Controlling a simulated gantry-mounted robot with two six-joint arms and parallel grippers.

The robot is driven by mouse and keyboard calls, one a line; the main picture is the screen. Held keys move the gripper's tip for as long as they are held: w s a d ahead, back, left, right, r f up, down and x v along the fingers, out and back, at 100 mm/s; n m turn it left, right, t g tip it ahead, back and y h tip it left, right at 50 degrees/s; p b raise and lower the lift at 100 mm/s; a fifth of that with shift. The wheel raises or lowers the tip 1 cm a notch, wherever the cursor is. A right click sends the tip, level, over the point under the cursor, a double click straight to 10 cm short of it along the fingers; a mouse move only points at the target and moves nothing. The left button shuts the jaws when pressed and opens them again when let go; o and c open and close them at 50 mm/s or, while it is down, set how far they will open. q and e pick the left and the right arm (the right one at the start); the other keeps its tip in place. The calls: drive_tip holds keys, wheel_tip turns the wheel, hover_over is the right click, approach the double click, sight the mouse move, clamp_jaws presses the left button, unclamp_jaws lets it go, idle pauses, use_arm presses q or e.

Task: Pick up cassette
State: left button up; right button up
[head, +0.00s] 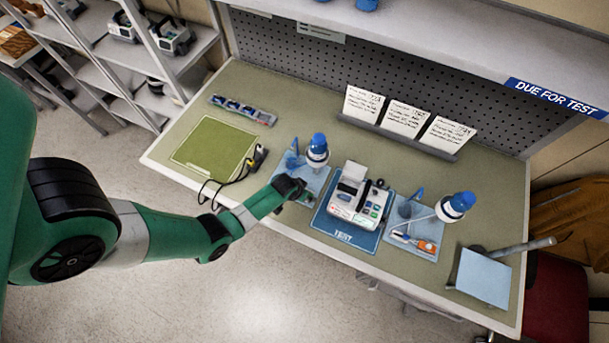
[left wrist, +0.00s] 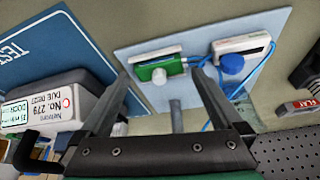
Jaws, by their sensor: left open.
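My left gripper (head: 290,186) is over the left light-blue mat (head: 314,184), beside the pump. In the left wrist view its jaws (left wrist: 160,74) are open, with no object seen gripped. A green and white cassette (left wrist: 158,67) with a pale round knob lies on the mat, in line with the gap between the fingers. To its right lies a white cassette-like piece (left wrist: 244,44) with a blue knob and blue tubing. In the head view the gripper partly hides this area. An orange and white cassette (head: 427,246) lies on the right mat. My right gripper is not in view.
The pump (head: 357,200) stands on the dark-blue TEST mat (head: 343,235). Blue-capped bottles stand at left (head: 317,150) and right (head: 456,205). A cabled black and yellow device (head: 257,157) lies beside the green mat (head: 212,143). Cards (head: 405,119) stand at the back.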

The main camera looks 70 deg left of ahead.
use_arm(q)
drive_tip(key=shift+w+a+f, duration=0.1)
drive_tip(key=shift+w+f, duration=0.05)
drive_tip(key=shift+f, duration=0.15)
drive_tip(key=c, duration=1.1)
drive_tip(key=shift+r, duration=0.15)
